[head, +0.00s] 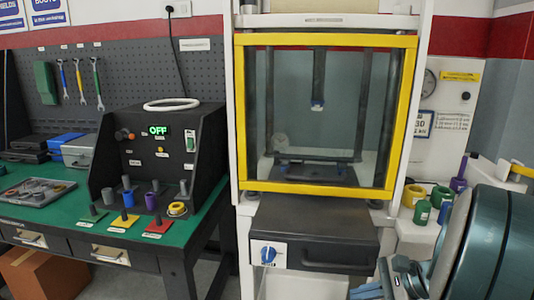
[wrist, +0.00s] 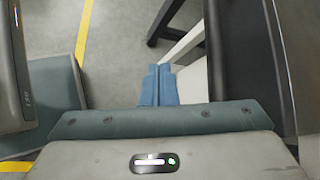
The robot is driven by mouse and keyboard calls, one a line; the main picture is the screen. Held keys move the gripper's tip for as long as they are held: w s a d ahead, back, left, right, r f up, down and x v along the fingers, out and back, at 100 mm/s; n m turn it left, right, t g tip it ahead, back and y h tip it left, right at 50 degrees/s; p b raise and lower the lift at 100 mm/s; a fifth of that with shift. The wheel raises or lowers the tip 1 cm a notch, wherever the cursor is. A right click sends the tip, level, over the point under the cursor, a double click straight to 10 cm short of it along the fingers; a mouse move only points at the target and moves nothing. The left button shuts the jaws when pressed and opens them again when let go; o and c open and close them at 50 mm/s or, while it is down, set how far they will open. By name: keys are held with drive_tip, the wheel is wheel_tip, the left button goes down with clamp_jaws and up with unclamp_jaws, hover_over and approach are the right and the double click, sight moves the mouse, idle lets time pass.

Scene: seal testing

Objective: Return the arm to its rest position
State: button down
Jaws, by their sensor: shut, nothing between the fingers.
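My gripper (wrist: 159,84) shows in the wrist view with its two blue fingers together and nothing between them. It points out over the grey floor. In the head view, the blue fingertips of my gripper (head: 368,291) show at the bottom edge, right of centre. My arm (head: 475,240) is folded at the lower right of the head view, in front of the white side counter. Much of the arm lies outside the frame.
A yellow-framed test chamber (head: 325,40) stands at the centre, its door closed. Below it is a dark drawer unit (head: 325,222) with a blue knob (head: 268,254). A green workbench (head: 90,228) with a black control box (head: 165,135) reading OFF stands left. Green cylinders (head: 422,212) stand near my arm.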

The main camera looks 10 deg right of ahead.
drive_tip(key=s+a+r+n+g+h+p, duration=0.1)
drive_tip(key=s+a+r+n+h+p, duration=0.3)
drive_tip(key=n, duration=0.5)
drive_tip(key=s+a+r+n+g+h+p, duration=0.2)
drive_tip(key=s+a+r+n+h+p, duration=0.1)
drive_tip(key=a+r+n+p, duration=0.4)
wheel_tip(320, 180, up, 3)
drive_tip(key=shift+s+a+n+h+p, duration=0.35)
drive_tip(key=shift+a+n+h, duration=0.25)
drive_tip(key=shift+a+n, duration=0.55)
drive_tip(key=shift+d, duration=0.1)
